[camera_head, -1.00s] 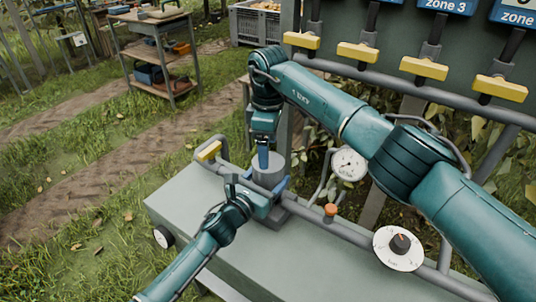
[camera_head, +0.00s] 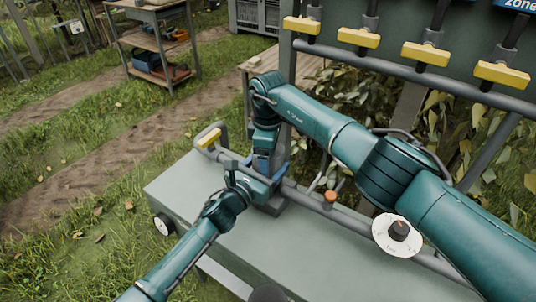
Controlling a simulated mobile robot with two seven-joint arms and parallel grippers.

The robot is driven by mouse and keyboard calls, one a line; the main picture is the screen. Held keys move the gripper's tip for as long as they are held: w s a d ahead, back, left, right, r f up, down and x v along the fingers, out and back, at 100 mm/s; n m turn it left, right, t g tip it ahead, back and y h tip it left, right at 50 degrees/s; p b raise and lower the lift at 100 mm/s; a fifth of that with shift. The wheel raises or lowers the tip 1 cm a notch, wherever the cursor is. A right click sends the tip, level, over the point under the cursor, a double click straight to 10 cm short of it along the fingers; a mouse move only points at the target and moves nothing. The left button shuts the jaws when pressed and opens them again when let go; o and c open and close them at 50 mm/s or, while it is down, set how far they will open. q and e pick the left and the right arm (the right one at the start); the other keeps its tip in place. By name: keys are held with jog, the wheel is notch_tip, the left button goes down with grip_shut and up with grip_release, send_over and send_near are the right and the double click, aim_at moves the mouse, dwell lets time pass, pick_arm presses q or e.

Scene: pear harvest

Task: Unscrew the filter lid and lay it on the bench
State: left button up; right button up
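The filter housing (camera_head: 272,204) stands on the pipe at the back of the grey bench (camera_head: 240,262); only its lower part shows. Its lid and upper body are hidden behind my grippers. My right gripper (camera_head: 263,168) points straight down at the top of the filter, low over it. My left gripper (camera_head: 270,182) reaches in from the lower left against the filter's side. The two grippers almost touch. The fingers of both are too covered to tell whether they are open or shut.
An orange-topped fitting (camera_head: 330,196) and a white dial (camera_head: 398,234) are on the right. Yellow zone valves (camera_head: 358,38) line the panel behind. The bench front is mostly clear; a dark rounded shape (camera_head: 268,293), unclear, is at the bottom edge.

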jog(key=c, duration=0.6)
jog(key=o, duration=1.1)
jog(key=shift+c, duration=0.2)
jog(key=shift+r, duration=0.1)
notch_tip(320, 180, up, 4)
jog(key=shift+a+r, duration=0.1)
jog(key=shift+r, duration=0.15)
pick_arm(q)
jog(key=o, duration=1.9)
pick_arm(e)
jog(key=shift+f, duration=0.1)
pick_arm(q)
jog(key=shift+o, duration=0.2)
